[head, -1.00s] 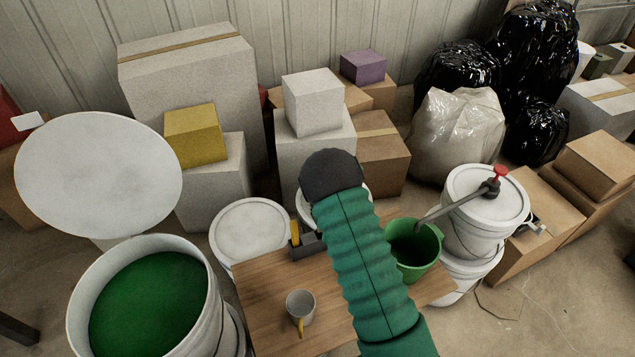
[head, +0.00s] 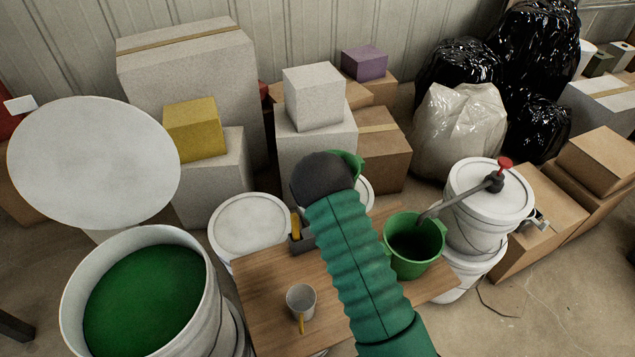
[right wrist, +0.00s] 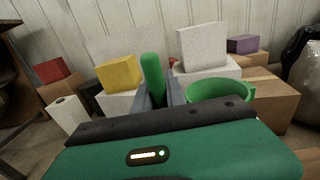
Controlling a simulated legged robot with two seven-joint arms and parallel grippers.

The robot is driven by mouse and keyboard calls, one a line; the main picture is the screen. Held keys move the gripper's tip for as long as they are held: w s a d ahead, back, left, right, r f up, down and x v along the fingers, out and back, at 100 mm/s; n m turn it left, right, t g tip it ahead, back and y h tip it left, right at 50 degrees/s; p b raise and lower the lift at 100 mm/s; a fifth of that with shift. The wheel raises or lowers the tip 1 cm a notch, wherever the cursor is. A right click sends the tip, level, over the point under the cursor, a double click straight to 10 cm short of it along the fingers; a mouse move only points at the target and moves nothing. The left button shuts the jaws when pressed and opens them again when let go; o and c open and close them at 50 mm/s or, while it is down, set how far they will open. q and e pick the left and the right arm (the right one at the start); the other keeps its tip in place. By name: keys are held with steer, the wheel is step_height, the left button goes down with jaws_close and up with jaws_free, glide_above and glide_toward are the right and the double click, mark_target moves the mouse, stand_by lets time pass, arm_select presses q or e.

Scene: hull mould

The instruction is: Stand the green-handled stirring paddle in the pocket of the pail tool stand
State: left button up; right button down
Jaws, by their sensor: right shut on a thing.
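My right gripper (right wrist: 158,97) is shut on an upright green handle (right wrist: 152,75), which I take for the stirring paddle's; in the right wrist view its rounded top stands above the grey fingers. Its lower part is hidden. In the head view my right arm hides the jaws. Right of the handle is a green open-rimmed thing (right wrist: 218,92), partly hidden; a green edge also shows beside my wrist in the head view (head: 355,160). I cannot tell whether it touches the paddle. A dark grey holder (head: 301,244) with a yellow thing in it stands on the table, possibly the tool stand; its pocket is unclear. My left gripper is out of view.
A wooden table (head: 262,305) bears a grey mug (head: 301,300). A green pail (head: 414,247) stands right of my arm, beside a white pail with a pump (head: 490,190). An open tub of green liquid (head: 140,300) is at left. Boxes and bags line the wall.

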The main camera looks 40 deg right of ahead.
steer(key=shift+f+b, duration=2.05)
steer(key=shift+f, duration=0.55)
steer(key=c, duration=1.3)
jaws_free()
